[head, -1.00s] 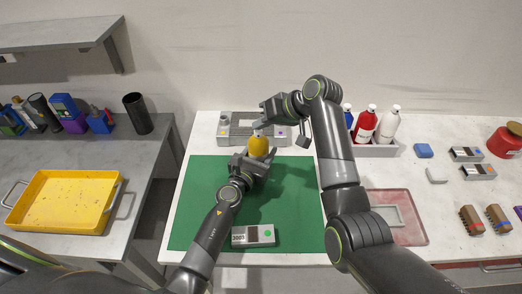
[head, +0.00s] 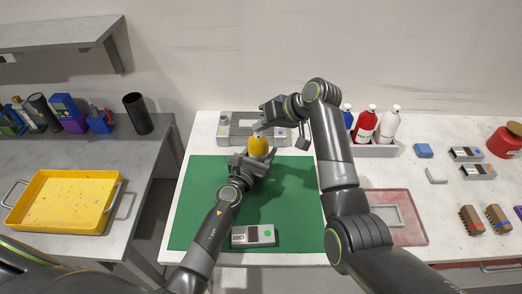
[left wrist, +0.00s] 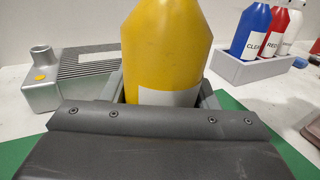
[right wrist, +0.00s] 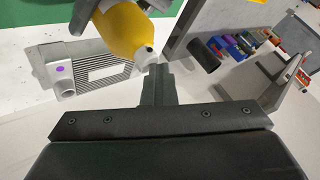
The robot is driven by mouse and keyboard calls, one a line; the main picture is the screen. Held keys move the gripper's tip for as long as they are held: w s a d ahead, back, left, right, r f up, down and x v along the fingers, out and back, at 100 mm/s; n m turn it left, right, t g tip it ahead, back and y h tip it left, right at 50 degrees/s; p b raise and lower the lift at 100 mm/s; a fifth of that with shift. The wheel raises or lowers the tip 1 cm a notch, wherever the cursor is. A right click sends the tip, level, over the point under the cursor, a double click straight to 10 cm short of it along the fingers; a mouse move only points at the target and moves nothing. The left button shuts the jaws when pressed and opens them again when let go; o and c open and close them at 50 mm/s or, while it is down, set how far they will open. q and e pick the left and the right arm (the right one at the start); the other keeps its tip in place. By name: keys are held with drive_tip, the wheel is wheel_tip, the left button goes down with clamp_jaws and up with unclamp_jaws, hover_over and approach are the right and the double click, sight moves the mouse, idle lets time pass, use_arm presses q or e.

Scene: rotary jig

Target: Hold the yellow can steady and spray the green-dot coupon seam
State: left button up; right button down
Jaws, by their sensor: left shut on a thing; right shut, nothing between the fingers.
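The yellow can (head: 258,147) stands upright over the green mat (head: 300,190), with a pale nozzle on top. My left gripper (head: 256,160) is shut around its lower body; the can (left wrist: 165,45) fills the middle of the left wrist view. My right gripper (head: 260,127) is shut and empty, close to the can's top. In the right wrist view its fingertips (right wrist: 158,72) are beside the white nozzle (right wrist: 145,57); I cannot tell if they touch. The green-dot coupon (head: 245,237), a grey block labelled 3003, lies at the mat's front. Its seam is too small to make out.
A grey finned metal part (head: 235,128) lies behind the can. A grey caddy (head: 375,149) with blue, red and white bottles stands right of my right arm. A red tray (head: 412,225) lies right of the mat. The mat around the coupon is clear.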

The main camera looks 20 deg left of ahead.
sight(262, 137)
drive_tip(key=shift+s+r, duration=0.1)
drive_tip(key=shift+r, duration=0.15)
wheel_tip(262, 137, up, 6)
idle(0.7)
idle(2.3)
